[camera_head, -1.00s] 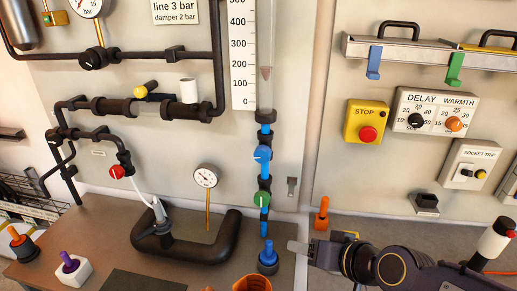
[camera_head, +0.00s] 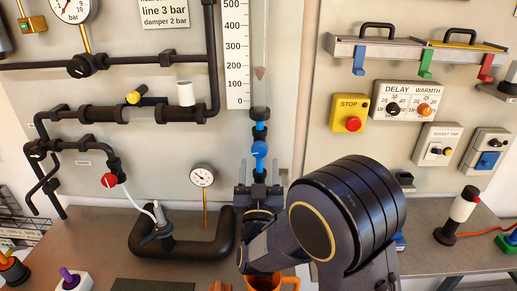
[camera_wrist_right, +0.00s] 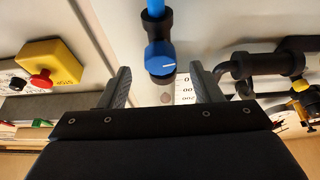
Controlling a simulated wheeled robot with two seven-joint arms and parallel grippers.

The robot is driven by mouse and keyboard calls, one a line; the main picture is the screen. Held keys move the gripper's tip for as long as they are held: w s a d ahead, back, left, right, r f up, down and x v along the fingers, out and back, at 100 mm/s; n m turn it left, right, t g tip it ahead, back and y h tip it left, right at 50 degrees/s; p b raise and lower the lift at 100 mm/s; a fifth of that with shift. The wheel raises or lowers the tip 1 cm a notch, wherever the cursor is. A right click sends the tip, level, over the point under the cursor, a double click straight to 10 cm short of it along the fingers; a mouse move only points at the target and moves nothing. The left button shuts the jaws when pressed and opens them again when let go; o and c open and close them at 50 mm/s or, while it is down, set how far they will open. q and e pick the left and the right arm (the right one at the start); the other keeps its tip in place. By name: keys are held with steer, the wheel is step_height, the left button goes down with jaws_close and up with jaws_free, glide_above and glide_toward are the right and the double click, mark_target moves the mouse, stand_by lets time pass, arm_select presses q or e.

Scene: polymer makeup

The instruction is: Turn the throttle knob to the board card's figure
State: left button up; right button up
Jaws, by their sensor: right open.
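The board card (camera_head: 165,14) at the top reads "line 3 bar" and "damper 2 bar". No label shows which knob is the throttle. A blue round knob (camera_head: 259,149) with a white mark sits on the vertical tube below the scale. My right gripper (camera_head: 259,178) is open, its fingers pointing up either side of the tube just below this knob. In the right wrist view the blue knob (camera_wrist_right: 159,60) appears between the open fingers (camera_wrist_right: 161,85), apparently untouched. My left gripper is not visible.
A gauge (camera_head: 202,175) stands near a thick black pipe loop (camera_head: 180,246). Right of the tube are a yellow stop box (camera_head: 350,113), a dial panel (camera_head: 411,101) and a rail with coloured hooks (camera_head: 385,48). My right arm hides part of the bench.

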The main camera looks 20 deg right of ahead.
mark_target(259, 155)
steer(key=p+x, duration=0.1)
steer(key=x, duration=0.4)
steer(key=shift+w+p, duration=0.3)
steer(key=shift+p, duration=0.1)
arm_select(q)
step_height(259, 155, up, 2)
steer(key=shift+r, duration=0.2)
arm_select(e)
steer(key=c, duration=1)
steer(key=shift+d+f+n+y+b, duration=0.1)
steer(key=shift+n+y+b, duration=0.3)
steer(key=shift+n+b, duration=0.35)
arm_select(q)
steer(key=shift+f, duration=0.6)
arm_select(e)
steer(key=o, duration=1)
